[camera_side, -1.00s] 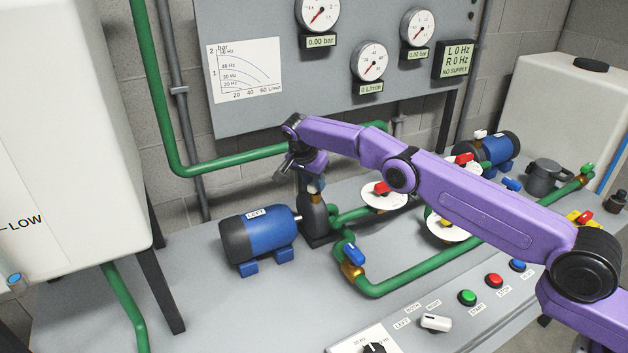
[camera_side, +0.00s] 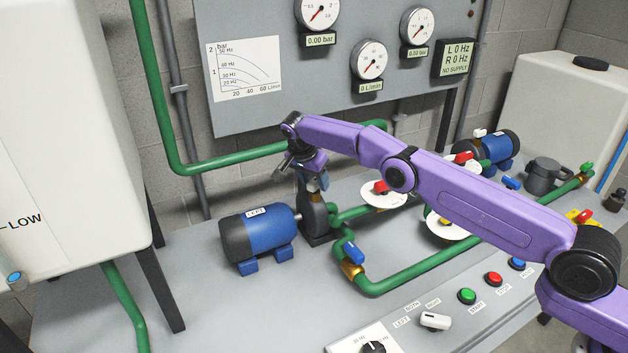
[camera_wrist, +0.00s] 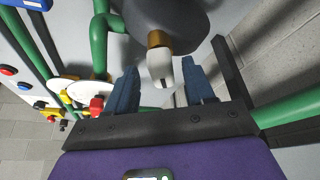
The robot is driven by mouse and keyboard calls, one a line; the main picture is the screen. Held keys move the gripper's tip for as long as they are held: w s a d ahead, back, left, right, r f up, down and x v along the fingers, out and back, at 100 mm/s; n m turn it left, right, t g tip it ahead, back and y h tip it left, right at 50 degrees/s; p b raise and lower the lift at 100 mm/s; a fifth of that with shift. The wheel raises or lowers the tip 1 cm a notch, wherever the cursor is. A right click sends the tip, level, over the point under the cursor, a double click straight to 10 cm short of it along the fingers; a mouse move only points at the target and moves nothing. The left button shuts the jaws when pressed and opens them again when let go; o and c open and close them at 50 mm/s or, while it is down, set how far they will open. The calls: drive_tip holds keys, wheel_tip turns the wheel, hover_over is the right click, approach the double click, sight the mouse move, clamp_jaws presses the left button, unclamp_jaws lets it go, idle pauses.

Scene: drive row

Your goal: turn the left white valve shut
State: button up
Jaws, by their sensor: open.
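The left white valve has a white handle (camera_wrist: 160,66) on a brass body (camera_wrist: 157,39), on top of the dark left pump (camera_side: 314,215). In the wrist view the handle lies between the two blue-grey fingers of my gripper (camera_wrist: 161,84), with space visible on both sides. My gripper (camera_side: 313,182) is open and points down over the pump in the side view. There the fingers and wrist hide the handle. I cannot tell whether either finger touches it.
The left blue motor (camera_side: 260,233) stands left of the pump. Green pipes and a blue-handled valve (camera_side: 353,252) lie right and in front. The gauge board (camera_side: 280,110) stands behind. Red-handled valves (camera_side: 381,187) are on the right.

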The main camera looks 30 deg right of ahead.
drive_tip(key=v, duration=0.7)
drive_tip(key=shift+s, duration=0.1)
drive_tip(key=o, duration=0.5)
drive_tip(key=shift+r, duration=0.1)
drive_tip(key=s+d+r+n+t+y, duration=0.1)
drive_tip(key=s+d+r+n+y, duration=0.15)
drive_tip(key=r+n, duration=0.45)
drive_tip(key=s+d+r+n+t+y, duration=0.15)
drive_tip(key=d+n+y, duration=0.25)
drive_tip(key=n, duration=0.7)
drive_tip(key=shift+g+h, duration=0.25)
drive_tip(key=shift+g, duration=0.1)
drive_tip(key=x, duration=1.6)
drive_tip(key=shift+w+a+f, duration=0.1)
drive_tip(key=shift+a+f, duration=0.05)
drive_tip(key=shift+f, duration=0.15)
drive_tip(key=c, duration=1.1)
